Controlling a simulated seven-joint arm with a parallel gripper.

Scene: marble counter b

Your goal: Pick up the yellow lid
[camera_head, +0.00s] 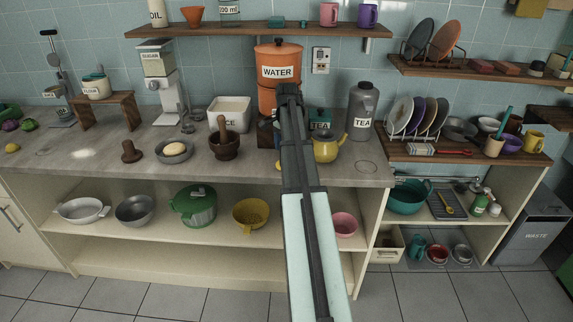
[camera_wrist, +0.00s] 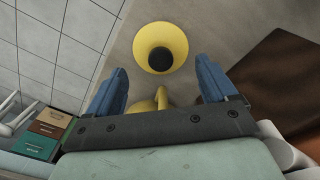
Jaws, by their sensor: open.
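The yellow lid (camera_wrist: 150,32) shows in the wrist view as a round yellow piece with a dark centre, which looks like a knob. It lies on the counter, beyond my fingertips and roughly centred between them. In the head view a small yellow edge (camera_head: 278,166) shows just left of my arm; my arm hides the rest. My gripper (camera_wrist: 160,78) is open and empty, with its blue fingers apart, above the counter. A yellow teapot (camera_head: 327,148) stands right of my arm in the head view. A curved yellow part (camera_wrist: 162,98) shows behind my gripper's bar in the wrist view.
The orange water container (camera_head: 279,57) stands behind my arm, below the wall shelf (camera_head: 230,30). A grey tea canister (camera_head: 362,110) stands right of the teapot, and a mortar with pestle (camera_head: 224,146) stands left of my arm. The counter's front right is mostly clear.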

